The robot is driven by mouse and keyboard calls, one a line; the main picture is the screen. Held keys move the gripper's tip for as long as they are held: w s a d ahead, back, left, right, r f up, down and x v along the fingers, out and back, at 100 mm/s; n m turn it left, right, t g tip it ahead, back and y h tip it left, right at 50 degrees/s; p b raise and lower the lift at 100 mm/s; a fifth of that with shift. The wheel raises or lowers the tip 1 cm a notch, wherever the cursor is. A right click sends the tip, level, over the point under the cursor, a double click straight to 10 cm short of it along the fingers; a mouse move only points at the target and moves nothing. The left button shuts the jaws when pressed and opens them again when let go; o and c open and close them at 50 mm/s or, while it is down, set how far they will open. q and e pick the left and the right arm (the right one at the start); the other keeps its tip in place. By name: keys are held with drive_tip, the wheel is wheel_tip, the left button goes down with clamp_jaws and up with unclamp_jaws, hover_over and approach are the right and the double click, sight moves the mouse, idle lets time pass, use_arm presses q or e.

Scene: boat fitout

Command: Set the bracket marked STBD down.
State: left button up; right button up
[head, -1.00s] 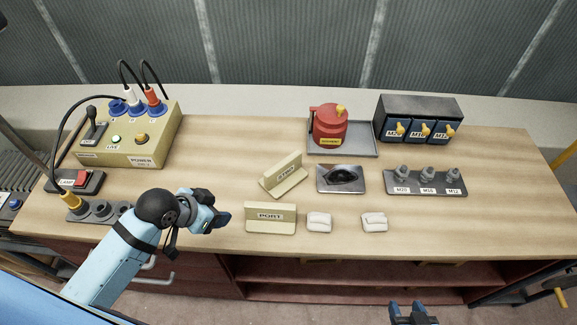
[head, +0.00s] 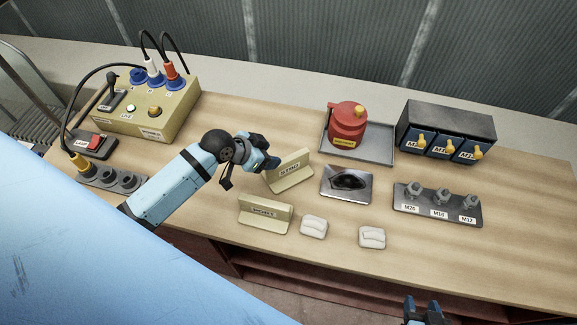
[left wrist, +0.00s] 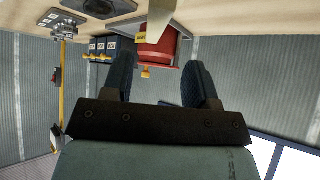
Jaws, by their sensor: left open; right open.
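The bracket marked STBD (head: 292,172), a beige angled plate with a label, stands on the bench, turned at an angle. My left gripper (head: 268,163) is open at this bracket's upper left edge and hides that corner; I cannot tell whether they touch. In the left wrist view, the open left fingers (left wrist: 158,76) show no object clamped between them, and a beige bracket edge (left wrist: 160,12) shows at the top. The bracket marked PORT (head: 264,216) stands nearer the front edge. My right gripper (head: 424,312) is open and empty at the bottom of the head view, off the bench front.
A dark-holed metal plate (head: 346,184) lies right of the STBD bracket. Two whitish blocks (head: 313,227) (head: 372,237) lie near the front edge. Behind are a red canister (head: 347,126) on a grey tray (head: 375,156) and a power box (head: 178,116). A bolt rack (head: 437,208) stands right.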

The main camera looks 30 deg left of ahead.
sight(290, 157)
use_arm(q)
drive_tip(key=x, duration=0.3)
drive_tip(key=shift+w+d+f, duration=0.1)
drive_tip(key=shift+w+d, duration=0.1)
drive_tip(key=p+x, duration=0.1)
drive_tip(key=x, duration=0.4)
drive_tip(key=shift+d+p, duration=0.4)
drive_tip(key=shift+a, duration=0.1)
drive_tip(key=shift+c, duration=1.1)
clamp_jaws()
